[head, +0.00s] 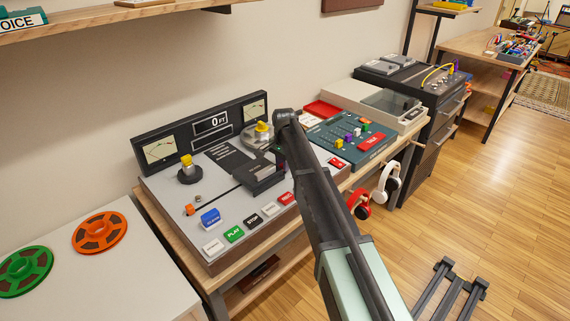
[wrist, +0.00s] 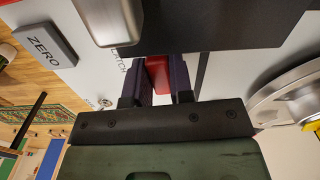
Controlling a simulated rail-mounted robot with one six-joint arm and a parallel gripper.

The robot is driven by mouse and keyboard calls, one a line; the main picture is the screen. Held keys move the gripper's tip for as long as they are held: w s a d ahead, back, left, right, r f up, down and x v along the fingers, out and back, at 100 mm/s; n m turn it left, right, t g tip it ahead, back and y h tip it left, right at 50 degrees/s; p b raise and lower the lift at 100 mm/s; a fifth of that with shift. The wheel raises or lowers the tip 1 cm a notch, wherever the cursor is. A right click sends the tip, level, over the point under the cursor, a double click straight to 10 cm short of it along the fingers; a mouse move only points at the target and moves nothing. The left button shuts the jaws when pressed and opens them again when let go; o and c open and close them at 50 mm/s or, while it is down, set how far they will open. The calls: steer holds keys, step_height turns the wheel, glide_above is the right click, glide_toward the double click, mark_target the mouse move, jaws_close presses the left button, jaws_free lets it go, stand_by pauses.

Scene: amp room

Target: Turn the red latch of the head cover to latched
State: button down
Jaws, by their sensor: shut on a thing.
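The red latch (wrist: 157,70) shows in the wrist view as a small red block between the two fingers of my gripper (wrist: 160,84). The gripper is shut on it. A printed label, partly hidden, runs beside the left finger. A rounded metallic part (wrist: 108,20) stands just above and left of the latch. In the head view my gripper (head: 281,160) is at the right end of the dark head cover (head: 255,176) on the tape machine. The latch is hidden there behind my gripper and arm.
The tape machine has a row of buttons along its front, with the green PLAY button (head: 234,234) among them. A meter panel (head: 205,128) stands behind. Orange (head: 100,232) and green (head: 24,272) reels lie on the left table.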

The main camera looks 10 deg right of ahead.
steer(key=shift+m, duration=0.6)
steer(key=c, duration=1)
jaws_free()
step_height(320, 180, up, 11)
steer(key=p, duration=1)
steer(key=shift+p, duration=0.4)
steer(key=shift+f, duration=0.1)
